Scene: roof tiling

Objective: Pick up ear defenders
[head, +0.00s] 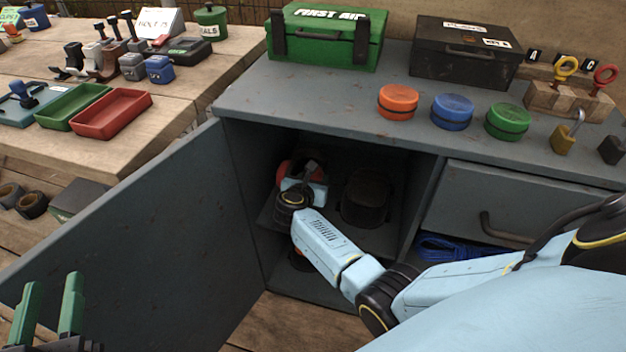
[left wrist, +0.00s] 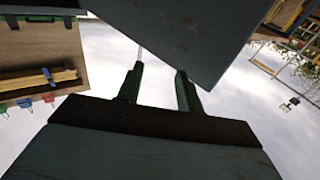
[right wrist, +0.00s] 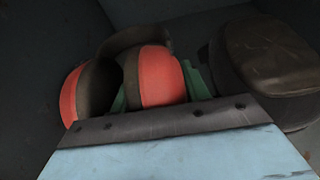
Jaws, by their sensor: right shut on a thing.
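The ear defenders (right wrist: 155,75) are red and dark, with two cups and a dark band, inside the cabinet. They also show in the head view (head: 285,172), partly hidden behind my right wrist. My right gripper (right wrist: 155,88) has its green fingers around one red cup and is shut on it. My right arm reaches in through the open cabinet door. My left gripper (head: 50,305) is at the lower left of the head view, open and empty; its parted green fingers also show in the left wrist view (left wrist: 160,88).
The open cabinet door (head: 130,235) stands to the left of the opening. A dark rounded object (head: 366,198) sits right of the ear defenders on the shelf; it also shows in the right wrist view (right wrist: 270,65). A drawer (head: 490,205) is to the right.

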